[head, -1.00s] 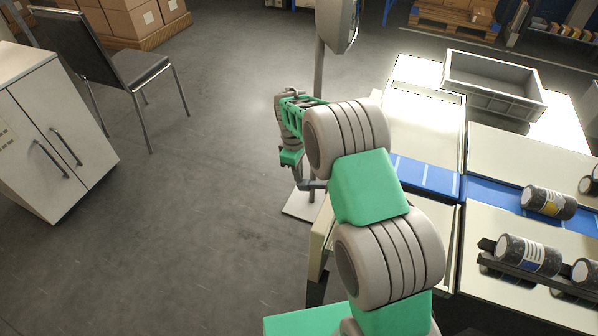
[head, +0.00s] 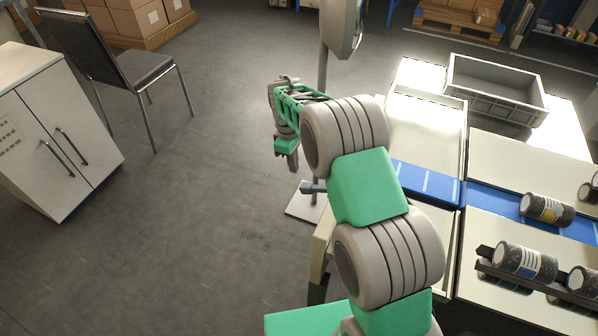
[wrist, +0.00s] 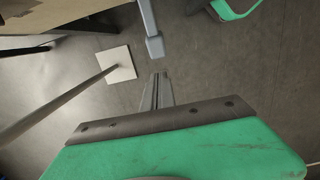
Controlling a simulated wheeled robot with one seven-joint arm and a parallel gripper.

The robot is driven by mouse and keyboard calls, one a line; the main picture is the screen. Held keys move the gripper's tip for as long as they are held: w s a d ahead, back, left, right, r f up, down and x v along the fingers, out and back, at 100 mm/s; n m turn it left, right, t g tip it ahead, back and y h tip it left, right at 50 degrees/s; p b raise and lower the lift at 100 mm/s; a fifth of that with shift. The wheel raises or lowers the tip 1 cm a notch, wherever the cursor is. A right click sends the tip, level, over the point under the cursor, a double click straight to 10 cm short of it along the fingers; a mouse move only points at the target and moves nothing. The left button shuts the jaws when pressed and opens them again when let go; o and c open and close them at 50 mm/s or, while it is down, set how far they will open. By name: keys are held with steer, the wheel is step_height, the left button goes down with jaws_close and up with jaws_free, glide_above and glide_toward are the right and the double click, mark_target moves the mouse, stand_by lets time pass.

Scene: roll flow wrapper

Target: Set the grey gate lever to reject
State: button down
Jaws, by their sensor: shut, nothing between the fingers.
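The grey gate lever (head: 313,188) sticks out to the left from the near left side of the machine, just left of my arm in the head view. In the wrist view the lever (wrist: 149,25) comes down from the top edge and ends in a grey block. My gripper (wrist: 158,76) is shut and empty, with its fingertips pointing at the block and a small gap seen between them. In the head view my gripper (head: 293,166) hangs left of and above the lever in the picture. The lever's root is hidden behind my arm, and I see no reject marking.
A pole on a pale floor plate (head: 306,203) stands close behind the lever. The blue belt (head: 428,181) carries dark rolls (head: 547,209) to the right. A grey crate (head: 497,92) sits at the back. The floor to the left is open up to a cabinet (head: 57,138) and chair.

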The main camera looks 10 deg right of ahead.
steer(key=w+a+r, duration=0.2)
steer(key=a+r, duration=0.1)
steer(key=r, duration=0.4)
steer(key=shift+r, duration=0.15)
